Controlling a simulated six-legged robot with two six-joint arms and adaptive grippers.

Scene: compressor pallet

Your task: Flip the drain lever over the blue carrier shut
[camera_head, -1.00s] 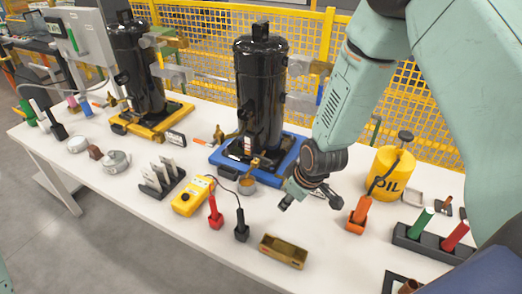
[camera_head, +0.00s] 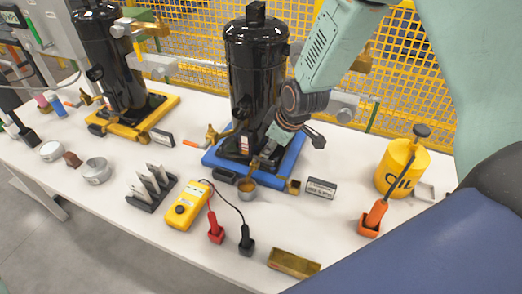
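The blue carrier (camera_head: 278,178) holds a black compressor (camera_head: 255,85) on the white table. A brass drain fitting (camera_head: 255,165) sits at its front, above a small brass cup (camera_head: 247,185). A brass valve (camera_head: 211,134) with an orange lever (camera_head: 191,143) pointing left stands at the carrier's left side. I cannot make out a separate lever on the front drain, since my gripper partly covers it. My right gripper (camera_head: 291,148) is open at the compressor's lower right, above the carrier, close to the drain fitting. Contact is unclear. My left gripper is not in view.
A second compressor stands on a yellow carrier (camera_head: 160,110) at the left. A yellow meter (camera_head: 187,205) with red and black probes, a brass tray (camera_head: 293,264) and a small labelled block (camera_head: 321,187) lie in front. A yellow oil can (camera_head: 400,170) stands right.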

